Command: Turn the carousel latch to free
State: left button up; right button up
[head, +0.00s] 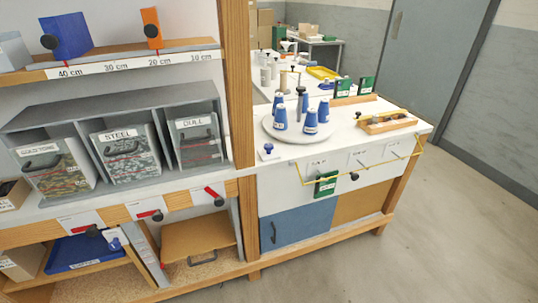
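The carousel (295,136) is a pale round disc on the white worktop right of the wooden post. Several blue bottles with white labels stand on it, among them one at its front (310,122). A small blue knob on a white base (268,149) sits on the worktop at the disc's front left. It looks like the carousel latch, but it is too small to tell which way it is turned. Neither of my grippers shows in the head view.
A yellow cord or rod (400,159) runs along the bench's front, near a green card (325,186) and a black knob (354,177). A wooden tray (390,125) lies right of the carousel. Grey bins (127,155) stand left of the post. The floor at right is clear.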

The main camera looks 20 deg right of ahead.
aim_at(268, 147)
jog(key=i+l, duration=0.15)
jog(key=l, duration=0.25)
jog(key=i+l, duration=0.1)
jog(key=l, duration=0.3)
jog(key=i+l, duration=0.15)
jog(key=l, duration=0.2)
jog(key=i+l+u, duration=0.1)
jog(key=l, duration=0.3)
jog(key=i+l, duration=0.15)
jog(key=l, duration=0.25)
